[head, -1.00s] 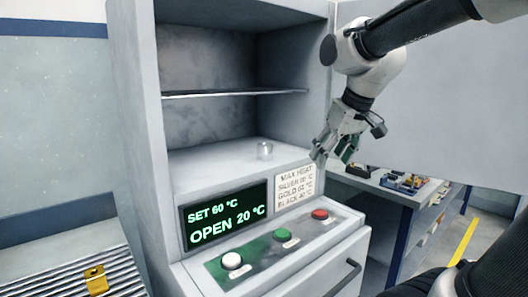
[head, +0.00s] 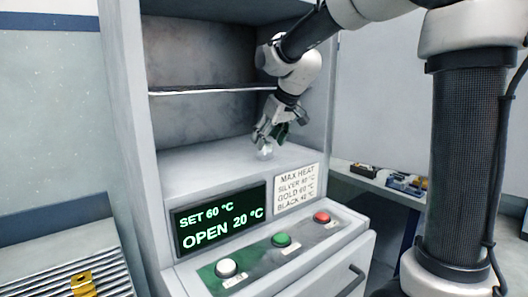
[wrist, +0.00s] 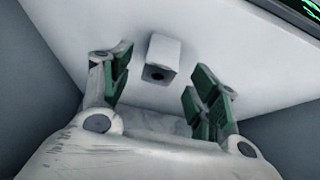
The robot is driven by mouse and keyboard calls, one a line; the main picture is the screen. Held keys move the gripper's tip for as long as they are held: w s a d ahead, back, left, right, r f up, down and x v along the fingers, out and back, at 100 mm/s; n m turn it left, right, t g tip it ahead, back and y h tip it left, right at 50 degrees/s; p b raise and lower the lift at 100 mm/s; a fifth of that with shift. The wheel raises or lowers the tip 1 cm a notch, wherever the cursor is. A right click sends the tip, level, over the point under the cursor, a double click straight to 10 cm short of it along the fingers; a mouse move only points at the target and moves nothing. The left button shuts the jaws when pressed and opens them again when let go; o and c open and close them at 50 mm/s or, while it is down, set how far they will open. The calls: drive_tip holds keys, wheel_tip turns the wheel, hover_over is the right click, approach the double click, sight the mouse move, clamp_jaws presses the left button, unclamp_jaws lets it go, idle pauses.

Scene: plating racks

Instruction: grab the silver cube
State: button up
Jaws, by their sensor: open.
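The silver cube (head: 265,153) sits on the floor of the open cabinet, below the wire shelf. In the wrist view the cube (wrist: 163,58) is pale with a dark round hole in one face. My gripper (head: 267,139) is inside the cabinet, just above the cube. In the wrist view my gripper (wrist: 160,82) is open, with green pads on its fingers. The cube lies between the lines of the two fingers, near the fingertips, and neither finger visibly touches it. In the head view the fingers partly cover the cube.
The cabinet's wire shelf (head: 210,90) is close beside my wrist. The front panel has a display (head: 221,217), a label (head: 297,187) and white, green and red buttons. A yellow object (head: 83,284) lies on rollers at left. A table (head: 375,178) with parts stands at right.

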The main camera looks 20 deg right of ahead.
drive_tip(key=x, duration=0.4)
drive_tip(key=shift+w+f, duration=0.15)
clamp_jaws()
